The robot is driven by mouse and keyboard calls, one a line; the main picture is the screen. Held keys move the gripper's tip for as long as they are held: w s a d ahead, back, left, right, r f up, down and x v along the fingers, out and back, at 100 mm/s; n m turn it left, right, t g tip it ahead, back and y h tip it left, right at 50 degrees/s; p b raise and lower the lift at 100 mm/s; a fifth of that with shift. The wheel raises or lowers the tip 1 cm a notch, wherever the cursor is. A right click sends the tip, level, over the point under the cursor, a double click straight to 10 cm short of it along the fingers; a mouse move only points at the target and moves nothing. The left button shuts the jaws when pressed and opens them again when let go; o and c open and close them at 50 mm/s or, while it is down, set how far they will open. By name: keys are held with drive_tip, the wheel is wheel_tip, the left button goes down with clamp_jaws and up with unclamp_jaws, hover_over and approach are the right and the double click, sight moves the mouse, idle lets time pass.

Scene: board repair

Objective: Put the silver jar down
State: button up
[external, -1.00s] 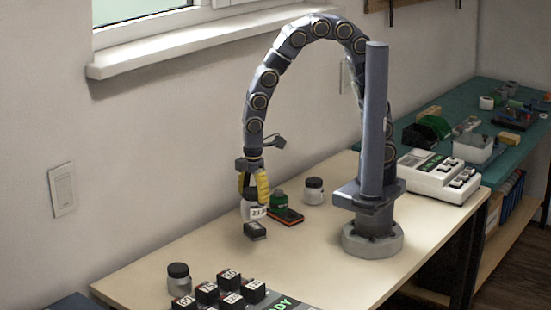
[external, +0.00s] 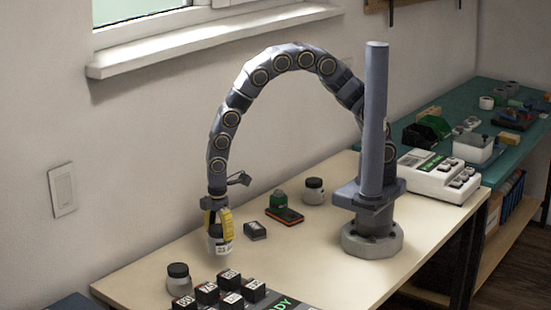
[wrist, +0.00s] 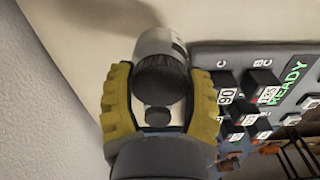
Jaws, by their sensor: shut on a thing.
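My gripper (external: 219,222) has yellow fingers and is shut on a silver jar (external: 221,245) with a dark lid and a numbered label. The jar is upright over the front left of the table (external: 330,250). I cannot tell whether its base touches the table. In the wrist view the jar's silver body (wrist: 160,42) and dark lid show between the yellow fingers (wrist: 161,97). The fingers hide part of the jar in the external view.
A dark-lidded jar (external: 178,278) stands to the front left. A panel with black keys (external: 229,298) lies at the front. A small dark block (external: 255,230), a green item (external: 278,200) beside a dark red-edged device (external: 286,216), and another jar (external: 314,191) are behind.

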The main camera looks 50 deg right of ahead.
sight(213, 250)
drive_tip(key=shift+w+a+f, duration=0.25)
drive_tip(key=shift+a+f, duration=0.15)
drive_tip(key=shift+f, duration=0.15)
drive_tip(key=shift+w+a+f, duration=0.25)
drive_tip(key=shift+a+f, duration=0.1)
drive_tip(key=shift+f, duration=1.65)
drive_tip(key=shift+f, duration=0.2)
drive_tip(key=o, duration=1.1)
drive_tip(key=shift+c, duration=0.2)
drive_tip(key=shift+r, duration=0.1)
